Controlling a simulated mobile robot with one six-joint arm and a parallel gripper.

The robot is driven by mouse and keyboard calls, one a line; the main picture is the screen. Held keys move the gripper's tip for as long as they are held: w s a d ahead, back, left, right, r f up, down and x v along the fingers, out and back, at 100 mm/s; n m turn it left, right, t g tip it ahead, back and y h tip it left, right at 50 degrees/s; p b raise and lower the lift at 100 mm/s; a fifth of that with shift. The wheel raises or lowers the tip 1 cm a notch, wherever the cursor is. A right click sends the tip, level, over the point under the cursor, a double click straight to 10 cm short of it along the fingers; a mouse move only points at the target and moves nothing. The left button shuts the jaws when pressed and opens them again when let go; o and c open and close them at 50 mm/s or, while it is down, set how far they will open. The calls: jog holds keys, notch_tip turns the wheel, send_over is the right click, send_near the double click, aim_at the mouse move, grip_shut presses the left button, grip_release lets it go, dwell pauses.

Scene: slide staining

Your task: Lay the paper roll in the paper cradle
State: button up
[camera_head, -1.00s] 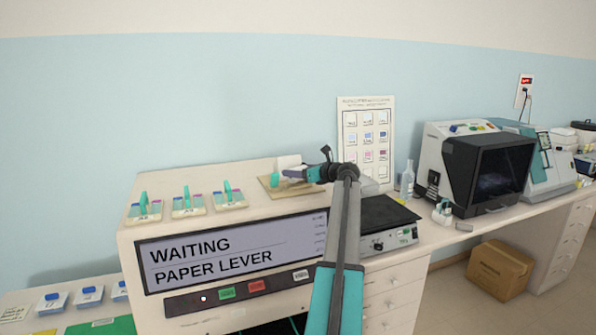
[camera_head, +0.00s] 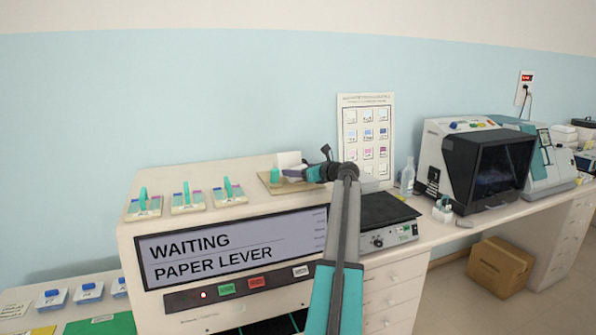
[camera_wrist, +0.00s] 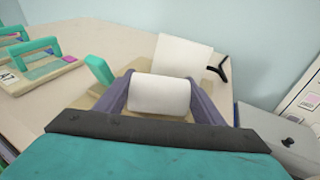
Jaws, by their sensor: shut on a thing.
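The white paper roll (camera_wrist: 158,95) lies crosswise between the two fingers of my gripper (camera_wrist: 160,80), which is shut on it. In the head view my gripper (camera_head: 293,175) is low over the tan base of the paper cradle (camera_head: 268,186), on top of the staining machine. A teal lever (camera_wrist: 100,70) stands just left of the gripper; it also shows in the head view (camera_head: 275,175). A white upright piece (camera_wrist: 182,57) is behind the roll. Whether the roll touches the cradle is hidden by the fingers and wrist.
Several teal-handled slide racks (camera_head: 188,202) stand on the machine top to the left. The machine's screen (camera_head: 235,250) reads "WAITING PAPER LEVER". A dark-topped device (camera_head: 388,212) is to the right, with a wall chart (camera_head: 367,140) behind.

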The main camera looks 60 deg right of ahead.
jog(key=shift+f, duration=0.1)
jog(key=o, duration=1.3)
jog(key=shift+b+v, duration=0.4)
jog(key=shift+v, duration=0.45)
jog(key=b+v, duration=0.3)
jog(key=v, duration=0.9)
jog(key=shift+s, duration=0.1)
